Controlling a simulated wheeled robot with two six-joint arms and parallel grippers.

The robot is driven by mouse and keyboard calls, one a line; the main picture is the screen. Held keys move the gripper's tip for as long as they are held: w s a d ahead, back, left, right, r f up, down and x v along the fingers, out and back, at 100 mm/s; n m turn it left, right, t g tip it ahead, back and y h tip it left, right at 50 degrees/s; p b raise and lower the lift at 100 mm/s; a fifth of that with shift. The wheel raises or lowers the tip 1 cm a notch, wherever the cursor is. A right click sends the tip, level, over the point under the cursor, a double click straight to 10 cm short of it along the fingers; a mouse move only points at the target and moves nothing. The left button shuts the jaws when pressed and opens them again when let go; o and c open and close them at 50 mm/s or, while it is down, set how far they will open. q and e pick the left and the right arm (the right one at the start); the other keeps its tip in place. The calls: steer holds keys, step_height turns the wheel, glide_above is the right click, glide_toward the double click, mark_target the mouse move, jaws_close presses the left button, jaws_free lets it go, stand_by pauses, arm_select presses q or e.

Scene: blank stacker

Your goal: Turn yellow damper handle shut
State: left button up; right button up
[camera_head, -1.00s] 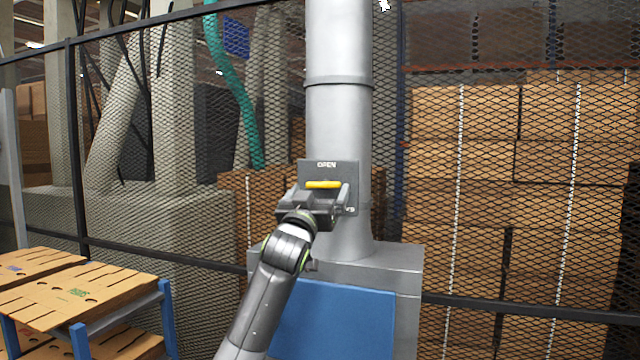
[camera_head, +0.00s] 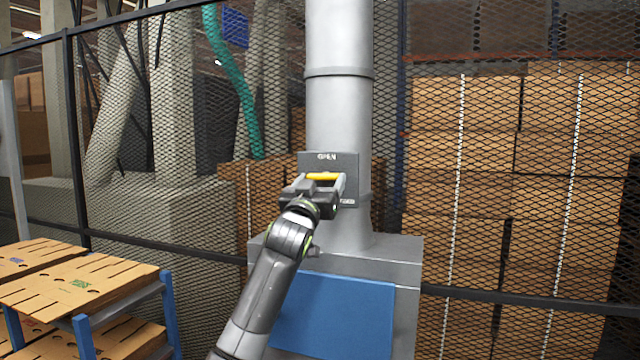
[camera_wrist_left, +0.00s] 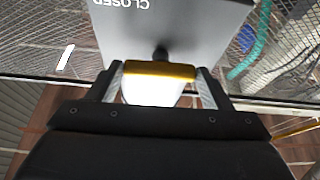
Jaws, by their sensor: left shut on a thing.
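The yellow damper handle (camera_head: 323,176) lies level across a dark plate (camera_head: 347,165) on the grey duct. The plate reads OPEN at its top. In the left wrist view the handle (camera_wrist_left: 160,70) spans between the two fingers, in front of a dark pivot, and the word CLOSED shows upside down on the plate (camera_wrist_left: 190,25). My left gripper (camera_head: 325,182) is at the plate, with a finger at each end of the handle, shut on it. The gripper body hides the lower left of the plate. My right gripper is not in view.
The vertical grey duct (camera_head: 339,110) rises from a grey cabinet with a blue panel (camera_head: 335,318). A mesh fence (camera_head: 480,200) stands behind, with stacked cartons beyond. A blue-legged rack of flat cardboard (camera_head: 80,285) stands at the lower left.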

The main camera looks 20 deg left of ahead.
arm_select(q)
steer(key=shift+m, duration=0.5)
steer(key=o, duration=1)
steer(key=b+v, duration=0.3)
steer(key=v, duration=0.5)
steer(key=b+v, duration=0.4)
steer(key=v, duration=0.5)
steer(key=shift+s+a+f, duration=0.1)
steer(key=shift+s+a, duration=0.1)
